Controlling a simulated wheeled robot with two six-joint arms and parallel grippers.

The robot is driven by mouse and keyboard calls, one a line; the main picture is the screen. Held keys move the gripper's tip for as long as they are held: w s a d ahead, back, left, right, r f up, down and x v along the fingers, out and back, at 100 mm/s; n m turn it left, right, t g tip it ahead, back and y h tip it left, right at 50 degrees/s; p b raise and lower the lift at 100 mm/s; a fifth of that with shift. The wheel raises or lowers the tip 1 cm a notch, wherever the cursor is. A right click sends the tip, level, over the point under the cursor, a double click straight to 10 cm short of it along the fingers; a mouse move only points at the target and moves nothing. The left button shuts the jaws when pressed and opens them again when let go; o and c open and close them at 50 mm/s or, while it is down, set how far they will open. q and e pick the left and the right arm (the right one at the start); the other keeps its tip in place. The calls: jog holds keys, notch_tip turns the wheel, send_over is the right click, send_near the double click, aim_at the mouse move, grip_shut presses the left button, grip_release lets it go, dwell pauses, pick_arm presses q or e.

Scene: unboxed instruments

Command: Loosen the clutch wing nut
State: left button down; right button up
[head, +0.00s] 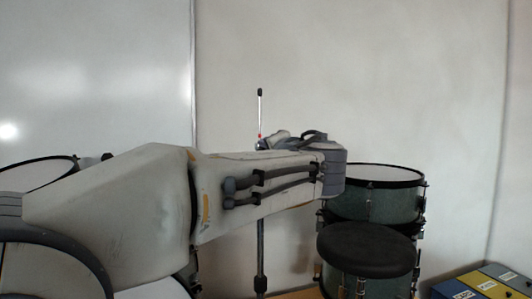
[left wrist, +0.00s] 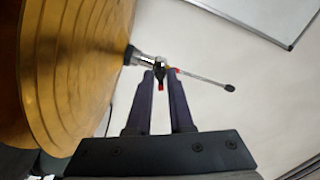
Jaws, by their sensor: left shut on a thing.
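The hi-hat's thin rod (head: 260,108) stands upright with a black top in the head view; it also shows in the left wrist view (left wrist: 205,78). The clutch (left wrist: 146,58) is a small metal piece at the cymbal's centre. The dark wing nut (left wrist: 159,76) with red tips sits on it, between the fingers. My left gripper (left wrist: 161,78) is shut on the wing nut; in the head view the gripper (head: 284,140) is mostly hidden behind my forearm. My right gripper is in neither view.
A brass cymbal (left wrist: 70,60) fills the left of the wrist view, close to the fingers. In the head view, a green drum (head: 368,206) and a round black stool (head: 366,250) stand right of the stand pole (head: 261,255). Coloured boxes (head: 490,283) lie lower right.

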pick_arm(q)
jog(key=shift+f+b, duration=0.2)
jog(key=shift+b, duration=0.15)
jog(key=n+b, duration=0.3)
jog(key=b, duration=0.1)
jog(key=shift+f, duration=0.15)
jog(key=shift+n+b, duration=0.4)
jog(key=shift+b, duration=0.2)
jog(key=shift+r+n, duration=0.25)
jog(key=shift+n, duration=0.25)
jog(key=shift+r, duration=0.1)
jog(key=c, duration=0.8)
grip_release()
jog(key=shift+c, duration=0.2)
jog(key=shift+s, duration=0.1)
